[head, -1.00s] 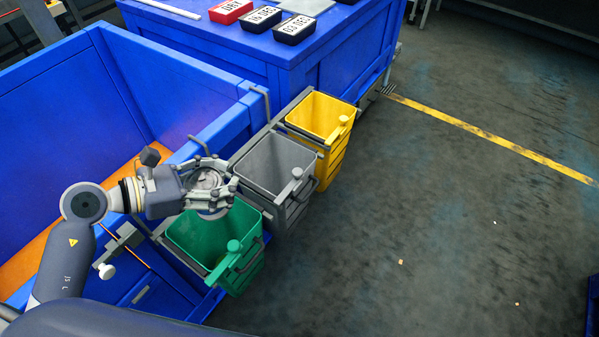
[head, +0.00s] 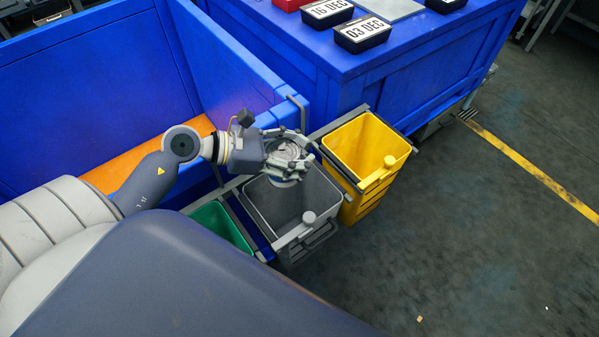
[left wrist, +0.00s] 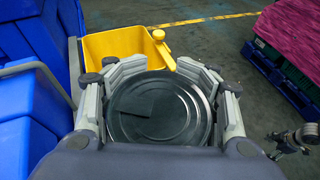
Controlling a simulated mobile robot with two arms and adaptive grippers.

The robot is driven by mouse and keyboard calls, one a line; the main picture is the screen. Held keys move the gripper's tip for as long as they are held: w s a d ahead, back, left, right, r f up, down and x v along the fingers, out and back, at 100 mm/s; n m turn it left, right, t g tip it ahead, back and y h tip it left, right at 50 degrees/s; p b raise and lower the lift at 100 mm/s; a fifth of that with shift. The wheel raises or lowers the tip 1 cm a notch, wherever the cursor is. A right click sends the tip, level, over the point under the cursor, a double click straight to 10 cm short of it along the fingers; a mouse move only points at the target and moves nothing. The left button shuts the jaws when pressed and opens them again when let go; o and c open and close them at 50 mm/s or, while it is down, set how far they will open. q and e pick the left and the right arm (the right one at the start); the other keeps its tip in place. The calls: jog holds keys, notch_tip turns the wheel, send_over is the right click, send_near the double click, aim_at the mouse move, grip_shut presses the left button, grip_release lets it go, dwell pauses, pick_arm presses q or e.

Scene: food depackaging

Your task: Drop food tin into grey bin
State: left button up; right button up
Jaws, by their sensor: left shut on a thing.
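The food tin (head: 284,152) is a round metal can, held in my left gripper (head: 292,154) with its round end facing up. In the left wrist view the tin (left wrist: 158,108) fills the space between the fingers of my left gripper (left wrist: 160,95), which press on it from both sides. The grey bin (head: 285,208) is open-topped and hangs between the green and yellow bins. The gripper and tin are over the back part of the grey bin's opening. The tin hides part of that bin's inside.
The yellow bin (head: 365,150) is to the right of the grey one, and the green bin (head: 219,222) is to its left, partly hidden by my body. A large blue crate (head: 90,80) stands behind my arm. A blue table (head: 400,60) carries dated black trays (head: 363,33). Floor at right is open.

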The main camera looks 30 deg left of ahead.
pick_arm(q)
notch_tip(320, 180, down, 5)
jog(key=b, duration=0.3)
jog(key=o, duration=1.4)
jog(key=shift+o, duration=1)
pick_arm(e)
notch_tip(320, 180, down, 4)
jog(key=shift+r, duration=0.15)
pick_arm(q)
jog(key=v, duration=1.2)
pick_arm(e)
jog(key=shift+w, duration=0.15)
